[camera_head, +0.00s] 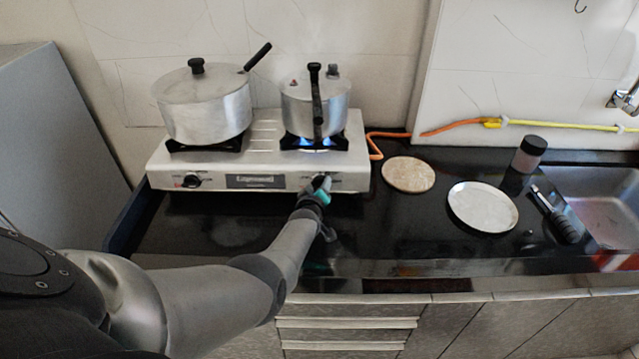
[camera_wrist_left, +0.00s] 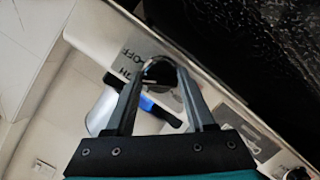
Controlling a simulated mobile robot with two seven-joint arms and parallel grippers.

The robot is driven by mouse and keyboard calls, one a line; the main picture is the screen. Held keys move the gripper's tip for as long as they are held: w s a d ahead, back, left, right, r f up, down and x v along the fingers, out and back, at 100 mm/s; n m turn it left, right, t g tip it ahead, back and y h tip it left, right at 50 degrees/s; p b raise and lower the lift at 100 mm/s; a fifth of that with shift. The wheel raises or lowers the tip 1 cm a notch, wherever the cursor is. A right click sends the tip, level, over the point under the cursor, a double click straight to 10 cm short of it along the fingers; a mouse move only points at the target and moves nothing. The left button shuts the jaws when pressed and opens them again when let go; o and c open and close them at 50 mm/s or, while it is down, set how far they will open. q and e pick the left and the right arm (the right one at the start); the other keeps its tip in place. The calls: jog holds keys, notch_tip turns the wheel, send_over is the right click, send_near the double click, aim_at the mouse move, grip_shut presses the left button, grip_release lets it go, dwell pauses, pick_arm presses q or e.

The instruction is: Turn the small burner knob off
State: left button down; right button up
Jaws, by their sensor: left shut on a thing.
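The white two-burner stove (camera_head: 270,130) stands on the black counter. The small burner at right has a blue flame (camera_head: 316,143) under a smaller lidded metal pot (camera_head: 298,103). My left gripper (camera_head: 321,186) is at the right front knob and largely hides it in the head view. In the left wrist view the dark round small burner knob (camera_wrist_left: 160,70) sits between the fingertips of my left gripper (camera_wrist_left: 160,74), which is shut on it. Lettering with "OFF" shows beside the knob. The knob's exact angle is unclear. My right gripper is out of view.
A large lidded pot (camera_head: 205,104) stands on the left burner, above another knob (camera_head: 191,181). A cork mat (camera_head: 408,174), a metal plate (camera_head: 483,206), a dark-lidded jar (camera_head: 529,154) and a sink (camera_head: 606,205) are at right. An orange hose (camera_head: 440,130) runs behind.

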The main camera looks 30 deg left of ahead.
pick_arm(q)
jog(key=shift+d+m+g+y+p, duration=0.1)
jog(key=shift+m+g+y+p, duration=0.2)
jog(key=shift+m, duration=0.95)
jog(key=shift+m+g+y+p, duration=0.2)
jog(key=shift+m+g+p, duration=0.1)
jog(key=shift+m, duration=0.95)
jog(key=shift+c, duration=1.3)
grip_release()
jog(key=p+v, duration=1.3)
jog(key=v, duration=0.2)
jog(key=shift+p, duration=0.4)
jog(key=shift+s+r, duration=0.1)
